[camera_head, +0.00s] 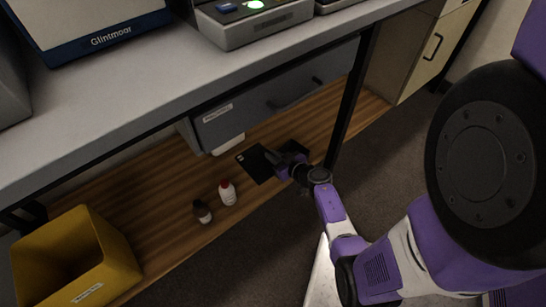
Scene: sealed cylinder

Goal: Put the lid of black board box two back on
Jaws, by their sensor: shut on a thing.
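My gripper (273,157) reaches in over the wooden lower shelf, under the workbench. It is shut on a flat black piece (256,169), which looks like the lid of a black board box. This piece shows a small pale mark near its left corner. A second dark shape (294,147) lies just behind and to the right of my gripper, and it may be the box. My gripper partly hides it, and I cannot tell whether the two pieces touch. No box number is readable.
A white bottle with a red cap (227,193) and a brown bottle (202,212) stand on the shelf (150,203). A yellow bin (78,258) is at left. A grey drawer unit (270,100) hangs above, and a black table leg (347,110) stands right.

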